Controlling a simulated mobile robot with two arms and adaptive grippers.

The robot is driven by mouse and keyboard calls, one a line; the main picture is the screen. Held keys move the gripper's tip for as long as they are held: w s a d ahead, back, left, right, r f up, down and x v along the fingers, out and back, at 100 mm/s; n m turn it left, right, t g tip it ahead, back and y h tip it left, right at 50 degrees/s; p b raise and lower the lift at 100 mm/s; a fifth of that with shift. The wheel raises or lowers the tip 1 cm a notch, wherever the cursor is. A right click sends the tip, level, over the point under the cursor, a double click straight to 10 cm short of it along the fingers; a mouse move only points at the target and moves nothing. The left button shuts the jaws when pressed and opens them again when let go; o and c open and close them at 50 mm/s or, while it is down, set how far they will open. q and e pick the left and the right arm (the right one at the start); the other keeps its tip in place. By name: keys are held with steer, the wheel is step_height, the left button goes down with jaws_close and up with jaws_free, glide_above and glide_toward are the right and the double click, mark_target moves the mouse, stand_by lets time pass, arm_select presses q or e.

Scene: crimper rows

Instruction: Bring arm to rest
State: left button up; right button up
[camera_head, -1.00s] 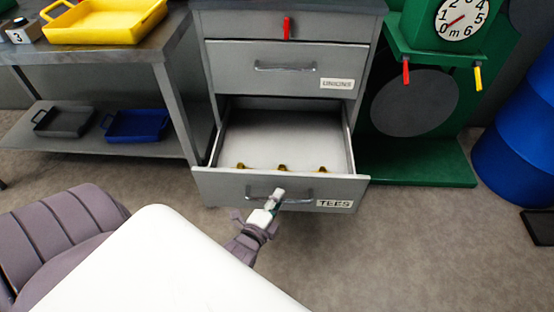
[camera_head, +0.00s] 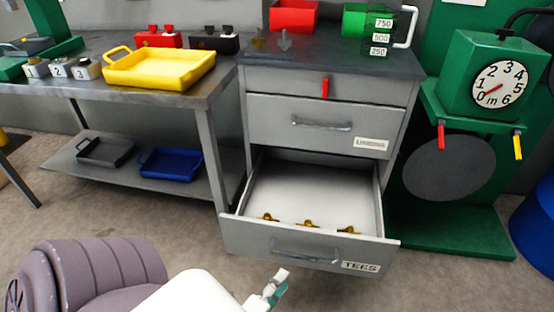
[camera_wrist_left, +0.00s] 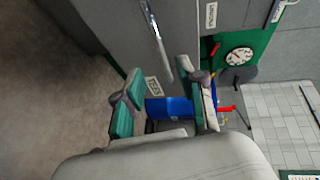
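My left gripper (camera_head: 272,288) shows in the head view in front of the open TEES drawer (camera_head: 262,240), below its handle (camera_head: 305,257) and apart from it. In the left wrist view the left gripper (camera_wrist_left: 165,92) has its two green-padded fingers spread, with nothing held between them. The drawer stands pulled out, with several brass fittings (camera_head: 308,224) lying near its front. My right gripper is in neither view.
The UNIONS drawer (camera_head: 317,125) above is shut. A workbench (camera_head: 195,92) with a yellow tray (camera_head: 160,68) stands left; its shelf holds a blue tray (camera_head: 170,163). A green gauge stand (camera_head: 450,225) is right. Open floor lies before the cabinet.

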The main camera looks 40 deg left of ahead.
arm_select(q)
steer(key=shift+s+d+r, duration=0.1)
steer(key=shift+s+r, duration=0.05)
steer(key=shift+s, duration=0.55)
steer(key=s+d+f+n+g+h, duration=0.1)
steer(key=d+f+n+g, duration=0.25)
steer(key=f, duration=0.55)
steer(key=s+d+f+n+g+h, duration=0.15)
steer(key=f+n+g, duration=0.25)
steer(key=f, duration=0.5)
steer(key=s+f+n+g, duration=0.5)
steer(key=s+f+g, duration=0.1)
steer(key=f, duration=0.4)
steer(key=s+a+r+p, duration=0.1)
steer(key=s+p, duration=0.6)
steer(key=s+a+r+g+p, duration=0.1)
steer(key=s+a+r+p, duration=0.1)
steer(key=s+p, duration=0.5)
steer(key=shift+s+p, duration=0.3)
steer(key=shift+s, duration=0.45)
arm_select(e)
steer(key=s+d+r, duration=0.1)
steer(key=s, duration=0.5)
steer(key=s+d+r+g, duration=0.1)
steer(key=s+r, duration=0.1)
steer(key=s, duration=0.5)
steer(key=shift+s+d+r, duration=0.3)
